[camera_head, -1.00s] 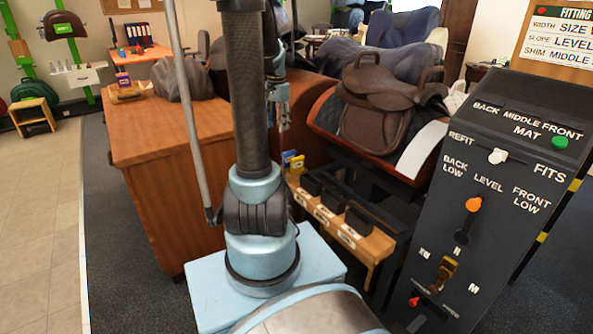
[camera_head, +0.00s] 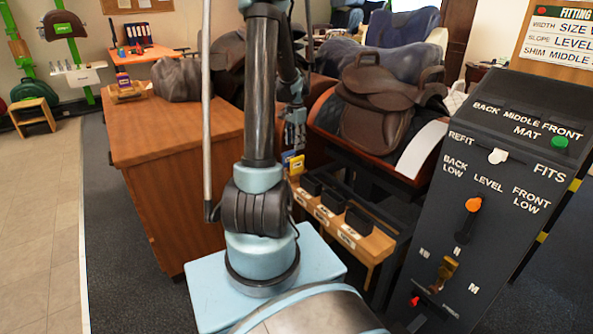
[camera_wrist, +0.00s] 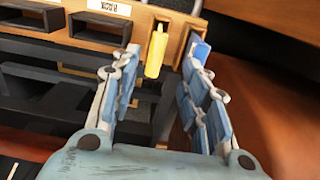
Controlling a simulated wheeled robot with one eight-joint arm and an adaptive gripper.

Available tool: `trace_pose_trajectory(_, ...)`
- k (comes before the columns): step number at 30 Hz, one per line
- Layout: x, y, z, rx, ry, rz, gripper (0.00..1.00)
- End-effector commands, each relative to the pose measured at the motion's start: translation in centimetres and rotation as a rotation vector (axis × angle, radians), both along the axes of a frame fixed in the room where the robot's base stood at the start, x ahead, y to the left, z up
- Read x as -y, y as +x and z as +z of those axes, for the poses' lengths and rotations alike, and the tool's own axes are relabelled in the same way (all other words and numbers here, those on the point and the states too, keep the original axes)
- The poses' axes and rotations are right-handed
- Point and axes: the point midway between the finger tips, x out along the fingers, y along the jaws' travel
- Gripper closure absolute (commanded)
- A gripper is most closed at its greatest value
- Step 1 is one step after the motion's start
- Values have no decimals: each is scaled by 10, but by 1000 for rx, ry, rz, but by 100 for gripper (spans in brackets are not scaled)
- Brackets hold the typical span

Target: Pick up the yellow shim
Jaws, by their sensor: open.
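The yellow shim (camera_head: 297,165) stands at the left end of the wooden rack, beside a blue shim (camera_head: 287,157). In the wrist view the yellow shim (camera_wrist: 156,52) is a narrow upright piece at the edge of the wooden rack (camera_wrist: 135,20). It shows between the two blue-padded fingers of my gripper (camera_wrist: 163,62). The fingers stand apart, with visible gaps on both sides of the shim. In the head view my gripper (camera_head: 294,118) is just above the rack's left end, partly hidden behind my arm.
Labelled black bins (camera_head: 330,200) line the rack. A wooden cabinet (camera_head: 165,160) stands left of my arm. A brown saddle (camera_head: 375,105) on its stand is behind and right of the rack. A black control panel (camera_head: 490,180) stands at the right.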

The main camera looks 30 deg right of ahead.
Motion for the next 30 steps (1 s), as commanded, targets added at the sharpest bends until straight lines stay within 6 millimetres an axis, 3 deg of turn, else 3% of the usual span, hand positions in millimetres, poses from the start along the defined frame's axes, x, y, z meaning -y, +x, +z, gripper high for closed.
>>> trace_pose_trajectory(6, 0, 0, -32, 0, 0, 1, 58)
trace_pose_trajectory(16, 1, 0, -50, 0, 0, 0, 58)
trace_pose_trajectory(24, 7, -3, -82, 0, 0, 2, 58)
trace_pose_trajectory(30, 7, -3, -95, 0, 0, 1, 58)
